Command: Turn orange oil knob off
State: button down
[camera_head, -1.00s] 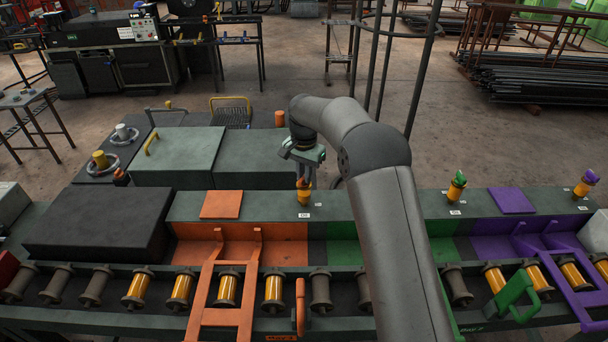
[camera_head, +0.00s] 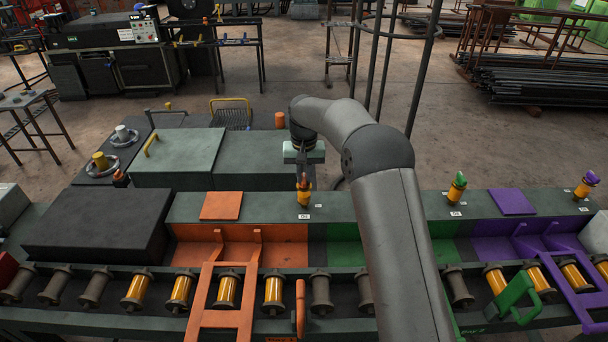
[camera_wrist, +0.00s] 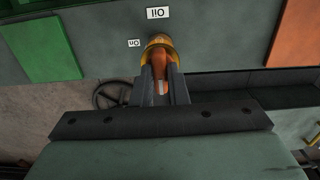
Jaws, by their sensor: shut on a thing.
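The orange oil knob (camera_head: 304,182) stands on its yellow base (camera_head: 304,198) on the green housing, right of the orange square plate. In the wrist view, the orange knob (camera_wrist: 159,62) sits between the two dark fingers of my gripper (camera_wrist: 161,78), which is shut on it. White labels reading "Oil" (camera_wrist: 159,13) and "On" (camera_wrist: 134,43) lie beside the base. In the head view, my gripper (camera_head: 304,165) comes down from behind the knob, and its fingertips are hard to make out.
Green (camera_head: 458,182) and purple (camera_head: 588,178) knobs stand farther right on the same housing. Orange (camera_head: 221,205) and purple (camera_head: 511,201) plates lie on it. Rollers and an orange frame (camera_head: 218,318) are in front. My arm covers part of the green section.

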aim_at(304, 178)
jog(key=shift+r, duration=0.1)
jog(key=c, duration=1.4)
grip_release()
jog(key=shift+c, duration=0.2)
notch_tip(304, 178, up, 17)
jog(key=shift+r, duration=0.2)
